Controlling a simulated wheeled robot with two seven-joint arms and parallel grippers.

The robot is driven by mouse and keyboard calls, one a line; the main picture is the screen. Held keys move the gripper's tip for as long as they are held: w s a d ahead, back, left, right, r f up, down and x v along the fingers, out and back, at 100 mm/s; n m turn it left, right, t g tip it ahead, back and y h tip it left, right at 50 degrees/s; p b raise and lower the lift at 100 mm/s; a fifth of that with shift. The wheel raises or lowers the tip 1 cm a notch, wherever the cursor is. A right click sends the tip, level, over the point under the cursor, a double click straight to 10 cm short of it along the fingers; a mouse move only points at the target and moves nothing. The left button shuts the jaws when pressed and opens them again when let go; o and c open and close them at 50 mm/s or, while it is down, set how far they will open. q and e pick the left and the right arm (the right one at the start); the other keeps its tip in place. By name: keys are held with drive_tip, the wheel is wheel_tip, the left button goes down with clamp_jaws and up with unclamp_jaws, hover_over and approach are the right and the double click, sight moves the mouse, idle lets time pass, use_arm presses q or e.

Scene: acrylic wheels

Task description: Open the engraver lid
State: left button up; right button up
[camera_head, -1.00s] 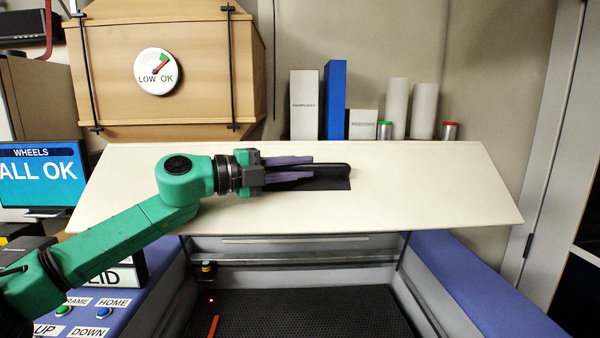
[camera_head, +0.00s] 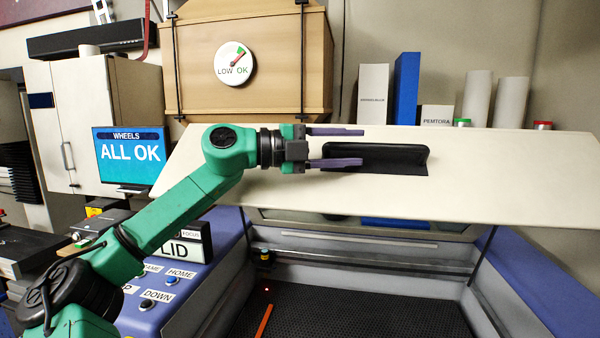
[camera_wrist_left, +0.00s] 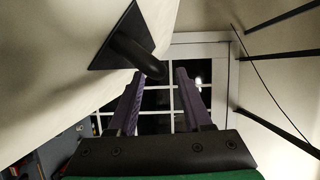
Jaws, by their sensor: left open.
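The engraver lid (camera_head: 500,180) is a cream panel standing raised and tilted above the open engraver bed (camera_head: 350,310). Its black handle (camera_head: 385,157) sits on the lid's front face. My left gripper (camera_head: 362,147) is open, with its two purple fingers spread at the left end of the handle. The lower finger overlaps the handle in the head view. In the left wrist view the handle (camera_wrist_left: 135,55) is above and left of the open fingers (camera_wrist_left: 155,95), and nothing is between them. My right gripper is not in view.
A control panel with a LID display (camera_head: 180,245) and several buttons is at the left. A monitor (camera_head: 130,157) reads ALL OK. A wooden box with a gauge (camera_head: 235,62) hangs behind the lid. Boxes and rolls (camera_head: 405,90) stand behind it. An orange strip (camera_head: 264,322) lies in the bed.

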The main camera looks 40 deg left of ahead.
use_arm(q)
drive_tip(key=s+a+b, duration=0.1)
drive_tip(key=s+a+f+b, duration=0.1)
drive_tip(key=s+b, duration=0.1)
drive_tip(key=shift+s+a, duration=0.15)
drive_tip(key=shift+s, duration=0.05)
drive_tip(key=b+v, duration=0.2)
drive_tip(key=v, duration=0.3)
drive_tip(key=shift+r+b, duration=0.35)
drive_tip(key=shift+b, duration=0.05)
drive_tip(key=shift+s+a+r, duration=0.2)
drive_tip(key=shift+s, duration=0.15)
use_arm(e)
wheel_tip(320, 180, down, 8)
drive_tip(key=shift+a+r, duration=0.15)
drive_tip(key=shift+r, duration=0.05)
